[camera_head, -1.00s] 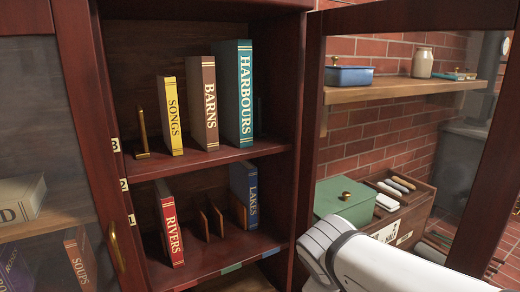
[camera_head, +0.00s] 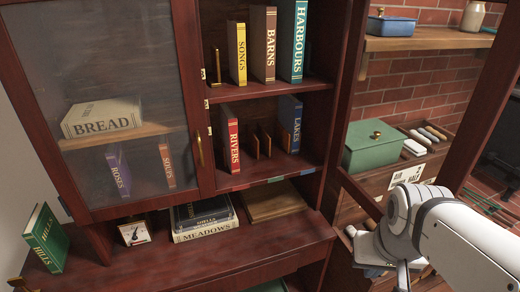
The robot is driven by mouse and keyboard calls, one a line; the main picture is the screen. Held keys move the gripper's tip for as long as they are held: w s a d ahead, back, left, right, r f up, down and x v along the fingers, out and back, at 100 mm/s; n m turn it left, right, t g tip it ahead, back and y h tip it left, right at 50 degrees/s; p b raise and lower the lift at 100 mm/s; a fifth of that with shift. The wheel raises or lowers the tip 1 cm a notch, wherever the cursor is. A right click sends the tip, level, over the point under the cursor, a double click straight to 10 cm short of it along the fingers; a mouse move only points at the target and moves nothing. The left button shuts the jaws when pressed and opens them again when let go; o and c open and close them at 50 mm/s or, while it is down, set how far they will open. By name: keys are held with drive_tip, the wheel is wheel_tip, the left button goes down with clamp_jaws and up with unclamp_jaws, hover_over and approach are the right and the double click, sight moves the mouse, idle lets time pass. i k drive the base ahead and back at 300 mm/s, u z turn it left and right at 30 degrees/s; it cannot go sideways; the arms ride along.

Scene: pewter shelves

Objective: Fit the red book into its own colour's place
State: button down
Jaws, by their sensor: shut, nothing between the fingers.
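The red book RIVERS (camera_head: 229,140) stands upright, spine out, at the left end of the open cabinet's lower shelf (camera_head: 262,170). It is left of the wooden dividers (camera_head: 262,143), above the reddish part of the shelf edge. Further right, that edge has a green strip (camera_head: 275,180) and a blue strip (camera_head: 307,172). The blue book LAKES (camera_head: 291,125) stands at the right end, and the space between the dividers is empty. My white arm (camera_head: 410,215) comes in from the lower right, well away from the red book; no gripper fingers can be made out.
Books SONGS (camera_head: 237,53), BARNS (camera_head: 263,45) and HARBOURS (camera_head: 292,42) stand on the shelf above. A glass door (camera_head: 110,110) covers the left side. A green box (camera_head: 375,148) stands right.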

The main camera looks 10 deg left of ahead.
sight(229, 122)
drive_tip(key=z, duration=0.95)
drive_tip(key=k, duration=1.2)
drive_tip(key=u, duration=1.25)
drive_tip(key=i, duration=1)
drive_tip(key=u, duration=0.05)
